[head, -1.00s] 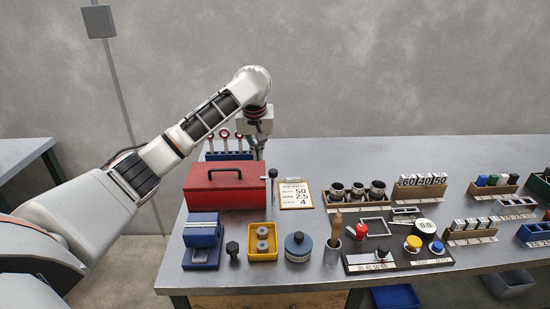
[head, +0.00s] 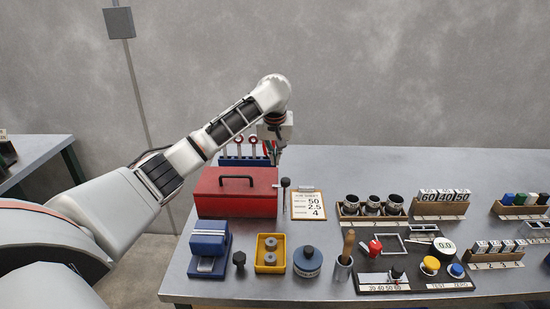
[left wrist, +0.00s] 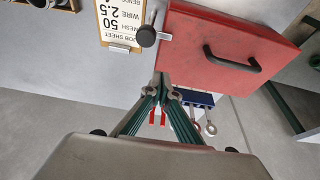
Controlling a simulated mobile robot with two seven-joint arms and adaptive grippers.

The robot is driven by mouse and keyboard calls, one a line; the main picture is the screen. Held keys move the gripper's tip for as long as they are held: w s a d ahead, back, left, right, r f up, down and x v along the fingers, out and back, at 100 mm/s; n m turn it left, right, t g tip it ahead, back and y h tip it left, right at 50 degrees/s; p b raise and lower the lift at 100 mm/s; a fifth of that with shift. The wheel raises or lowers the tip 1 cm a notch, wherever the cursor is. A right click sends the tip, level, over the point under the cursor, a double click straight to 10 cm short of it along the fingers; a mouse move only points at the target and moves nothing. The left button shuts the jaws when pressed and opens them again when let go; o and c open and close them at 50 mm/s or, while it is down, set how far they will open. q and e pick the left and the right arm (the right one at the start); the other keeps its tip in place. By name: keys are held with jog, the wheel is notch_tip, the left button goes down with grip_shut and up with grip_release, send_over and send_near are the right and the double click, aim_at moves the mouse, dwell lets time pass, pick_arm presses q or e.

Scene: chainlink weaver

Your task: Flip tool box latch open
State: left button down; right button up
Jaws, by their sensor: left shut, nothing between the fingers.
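The red tool box (head: 225,203) with a black handle (head: 237,178) stands at the left end of the bench. A lever with a dark round knob (head: 285,183) stands at its right side; I take this to be the latch. In the left wrist view the knob (left wrist: 147,36) sits beside the edge of the red lid (left wrist: 230,45). My left gripper (head: 272,158) is behind the box's back right corner in the head view. In the left wrist view its fingertips (left wrist: 162,82) are together and empty, apart from the knob. My right gripper is not in view.
A job sheet clipboard (head: 308,204) lies right of the knob. Behind the box is a blue rack (head: 232,161) with red-ringed tools. A blue block fixture (head: 209,245), a yellow tray (head: 271,266) and a blue round pot (head: 307,262) stand in front.

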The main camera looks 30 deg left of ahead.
aim_at(275, 183)
pick_arm(q)
jog(key=x, duration=0.6)
jog(key=shift+w+f+b, duration=0.1)
jog(key=shift+b, duration=0.25)
jog(key=shift+f, duration=0.3)
jog(key=shift+s+d+r+p, duration=0.15)
jog(key=shift+s+d, duration=0.15)
jog(key=shift+s, duration=0.25)
jog(key=shift+s+d+p, duration=0.15)
jog(key=shift+s+d, duration=0.15)
jog(key=shift+s, duration=0.25)
jog(key=shift+s+d, duration=0.4)
jog(key=shift+s, duration=0.15)
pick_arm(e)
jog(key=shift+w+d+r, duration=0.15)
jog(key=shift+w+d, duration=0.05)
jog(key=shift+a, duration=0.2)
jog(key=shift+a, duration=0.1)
pick_arm(q)
jog(key=shift+d, duration=0.1)
jog(key=shift+n, duration=0.3)
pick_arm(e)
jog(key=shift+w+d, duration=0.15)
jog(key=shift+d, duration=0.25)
